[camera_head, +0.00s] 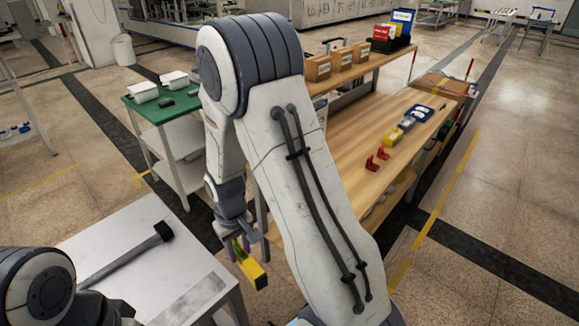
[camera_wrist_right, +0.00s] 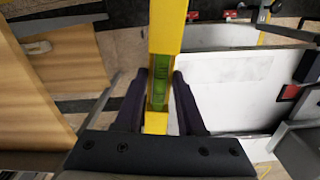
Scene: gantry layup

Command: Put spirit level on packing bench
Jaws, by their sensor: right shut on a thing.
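The spirit level (camera_head: 256,272) is a yellow bar with a dark end, held in my right gripper (camera_head: 238,244). In the right wrist view, the level (camera_wrist_right: 166,25) runs between the two dark fingers (camera_wrist_right: 160,100), with a green vial showing. The fingers are shut on it. It hangs in the air, to the left of the wooden-topped packing bench (camera_head: 345,165) and apart from it. My right forearm hides part of the bench's near left side. My left arm shows at the lower left, but its gripper is out of view.
Red clamps (camera_head: 378,158), yellow items (camera_head: 395,135) and a blue-and-white item (camera_head: 418,113) lie on the bench. Cardboard boxes (camera_head: 340,60) stand on its raised shelf. A white table (camera_head: 130,245) holds a dark hammer-like tool (camera_head: 130,250). A green-topped cart (camera_head: 165,103) stands behind.

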